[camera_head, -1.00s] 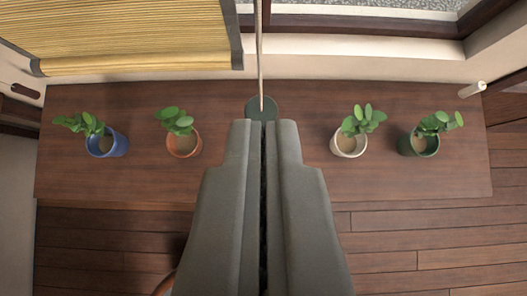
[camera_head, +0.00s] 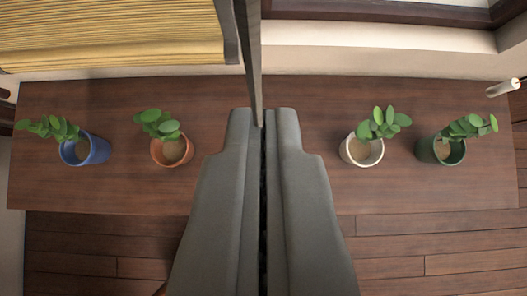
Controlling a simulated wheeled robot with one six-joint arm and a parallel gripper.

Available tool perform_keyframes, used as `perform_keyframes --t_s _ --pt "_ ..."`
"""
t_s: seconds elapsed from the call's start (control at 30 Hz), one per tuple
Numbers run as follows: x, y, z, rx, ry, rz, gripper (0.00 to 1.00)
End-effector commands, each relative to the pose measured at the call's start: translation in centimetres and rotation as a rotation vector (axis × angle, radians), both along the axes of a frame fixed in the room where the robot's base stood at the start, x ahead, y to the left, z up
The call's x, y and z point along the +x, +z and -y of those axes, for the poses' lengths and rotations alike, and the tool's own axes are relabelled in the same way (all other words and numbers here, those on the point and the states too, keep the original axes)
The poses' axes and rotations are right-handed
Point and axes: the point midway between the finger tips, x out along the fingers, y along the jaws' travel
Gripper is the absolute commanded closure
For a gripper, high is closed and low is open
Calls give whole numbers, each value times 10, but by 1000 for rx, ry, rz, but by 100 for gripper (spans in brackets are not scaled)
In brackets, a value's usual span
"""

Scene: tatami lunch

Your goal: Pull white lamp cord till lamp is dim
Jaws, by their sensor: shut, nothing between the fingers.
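My gripper (camera_head: 264,115) is shut and empty, pointing away over the brown wooden shelf. No lamp is in view.
The wooden shelf (camera_head: 110,190) bears potted plants: blue pot (camera_head: 85,150), terracotta pot (camera_head: 172,152), white pot (camera_head: 361,151) and dark green pot (camera_head: 441,151). A yellow slatted blind (camera_head: 110,30) hangs upper left. Plank floor lies in front.

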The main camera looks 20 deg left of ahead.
Motion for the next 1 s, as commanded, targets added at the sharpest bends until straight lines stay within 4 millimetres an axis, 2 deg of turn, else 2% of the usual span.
perform_keyframes --t_s 0.13,0.3,0.47,0.83,1.0 --pt "0 -4 0 0 0 -1 100" --pt "-1 -28 0 0 1 -2 100" --pt "0 -41 0 0 1 -1 100" --pt "0 -43 0 0 1 -7 100" --pt "-4 -30 -3 -1 1 -4 100"
